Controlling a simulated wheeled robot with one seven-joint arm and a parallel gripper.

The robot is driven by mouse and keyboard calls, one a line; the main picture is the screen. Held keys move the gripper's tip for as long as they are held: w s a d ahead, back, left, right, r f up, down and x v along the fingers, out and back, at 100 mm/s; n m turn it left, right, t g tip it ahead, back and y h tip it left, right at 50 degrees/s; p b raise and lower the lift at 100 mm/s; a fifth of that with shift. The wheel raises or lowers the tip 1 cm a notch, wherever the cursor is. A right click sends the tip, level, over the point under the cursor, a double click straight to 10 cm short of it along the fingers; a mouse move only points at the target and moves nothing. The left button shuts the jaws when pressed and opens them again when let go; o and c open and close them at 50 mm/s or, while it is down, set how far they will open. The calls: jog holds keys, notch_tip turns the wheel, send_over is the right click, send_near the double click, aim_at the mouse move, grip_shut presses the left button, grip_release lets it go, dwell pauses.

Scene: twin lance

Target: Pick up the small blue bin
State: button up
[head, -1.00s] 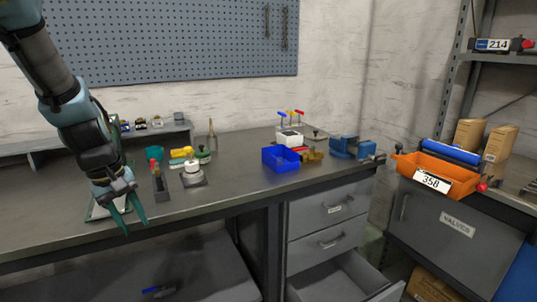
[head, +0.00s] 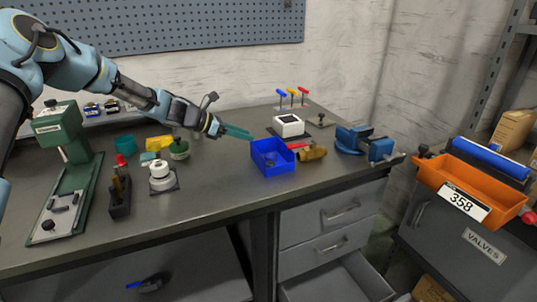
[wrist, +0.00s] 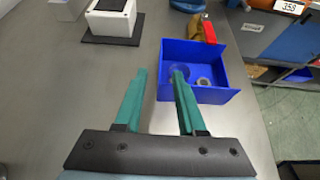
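The small blue bin (head: 272,158) is an open-topped box standing on the grey workbench, right of my gripper (head: 238,131) in the head view. In the wrist view the bin (wrist: 222,97) holds a few small round grey items. My gripper (wrist: 159,74) has its two green fingers apart with nothing held. There, one finger appears left of the bin's left wall and the other overlaps the bin's inside, with the wall between them. I cannot tell whether either finger touches the bin.
A brass valve with a red handle (head: 311,152) sits close to the bin's right. A white box (head: 288,125) stands behind it. A blue vise (head: 365,142) is further right. The bench (head: 215,190) is clear in front of the bin.

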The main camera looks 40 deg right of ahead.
aim_at(264, 140)
jog(key=x, duration=0.2)
jog(key=shift+s+d+f+p, duration=0.1)
jog(key=shift+d+f+p, duration=0.05)
jog(key=shift+d+p, duration=0.2)
jog(key=x, duration=0.1)
jog(key=p+x, duration=0.2)
jog(key=x, duration=0.1)
jog(key=shift+s+d, duration=0.15)
jog(key=shift+d, duration=0.05)
jog(key=shift+s+d+f+p, duration=0.1)
jog(key=shift+d+f+p, duration=0.05)
jog(key=shift+d+p, duration=0.2)
grip_shut()
dwell(0.7)
